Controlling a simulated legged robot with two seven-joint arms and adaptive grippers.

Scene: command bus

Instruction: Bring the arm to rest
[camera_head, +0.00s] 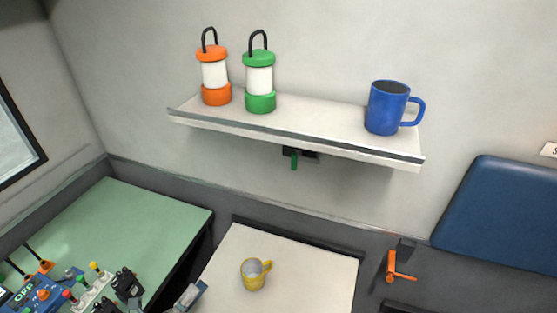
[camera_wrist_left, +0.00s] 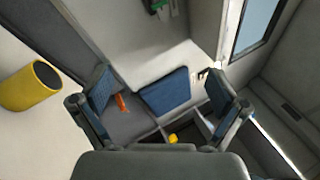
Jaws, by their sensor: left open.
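My left gripper (camera_head: 160,293) shows at the bottom edge of the head view, left of the yellow mug (camera_head: 254,274) and apart from it. Most of the arm is cut off there. In the left wrist view my left gripper (camera_wrist_left: 160,98) has its two fingers spread wide, with nothing between them. A yellow cylinder with a dark top (camera_wrist_left: 30,85), which may be the mug, lies left of the fingers in that view. My right gripper is in neither view.
A wall shelf (camera_head: 300,125) holds an orange lantern (camera_head: 214,75), a green lantern (camera_head: 260,80) and a blue mug (camera_head: 386,107). The yellow mug stands on a white table (camera_head: 310,265). A green desk (camera_head: 130,225), a control panel (camera_head: 45,295), an orange handle (camera_head: 393,268) and a blue seat back (camera_head: 495,215) are around.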

